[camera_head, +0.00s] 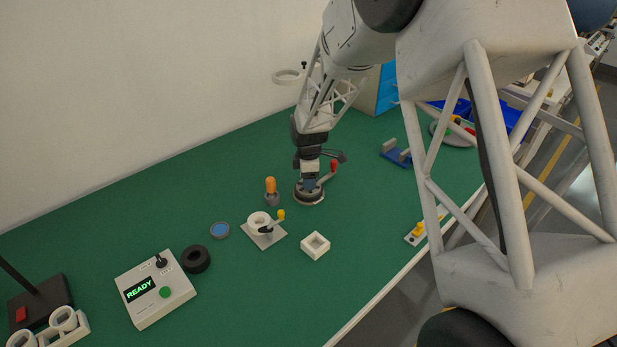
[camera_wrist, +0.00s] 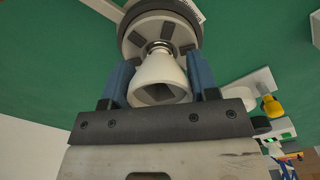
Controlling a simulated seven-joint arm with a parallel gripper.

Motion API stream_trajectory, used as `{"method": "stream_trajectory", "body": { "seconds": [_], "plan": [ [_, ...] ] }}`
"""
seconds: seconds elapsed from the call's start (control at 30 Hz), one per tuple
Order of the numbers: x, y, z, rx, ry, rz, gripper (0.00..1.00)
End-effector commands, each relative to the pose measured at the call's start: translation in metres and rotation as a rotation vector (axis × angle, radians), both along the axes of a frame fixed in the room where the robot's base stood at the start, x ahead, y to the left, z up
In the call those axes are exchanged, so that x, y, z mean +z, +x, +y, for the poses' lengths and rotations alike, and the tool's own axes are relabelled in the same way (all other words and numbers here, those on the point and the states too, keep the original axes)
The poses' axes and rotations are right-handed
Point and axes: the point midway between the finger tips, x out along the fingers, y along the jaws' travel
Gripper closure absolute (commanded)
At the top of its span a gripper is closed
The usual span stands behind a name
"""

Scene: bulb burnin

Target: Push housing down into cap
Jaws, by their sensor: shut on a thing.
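My gripper (camera_head: 310,183) points down over a round grey fixture (camera_head: 310,199) with a red-knobbed lever (camera_head: 333,166). In the wrist view, my gripper's blue fingers (camera_wrist: 160,66) are shut on the white, cone-shaped housing (camera_wrist: 150,70), one on each side. The housing's narrow end meets a shiny metal ring (camera_wrist: 159,46), which looks like the cap, at the middle of the fixture (camera_wrist: 132,34). How far the housing sits inside the cap is hidden. In the head view, my gripper hides the housing and the cap.
An orange-topped piece (camera_head: 271,187) stands close left of the fixture. A control box reading READY (camera_head: 160,295) is at front left. Green table is clear right of the fixture.

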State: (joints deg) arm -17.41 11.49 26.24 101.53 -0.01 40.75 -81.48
Motion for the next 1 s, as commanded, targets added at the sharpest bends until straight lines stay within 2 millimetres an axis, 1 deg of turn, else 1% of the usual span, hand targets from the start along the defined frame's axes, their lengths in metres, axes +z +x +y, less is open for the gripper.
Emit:
{"method": "stream_trajectory", "body": {
  "seconds": [1.0],
  "plan": [
    [-0.0087,0.0000,0.0000,0.000,0.000,0.000,0.68]
  ]
}}
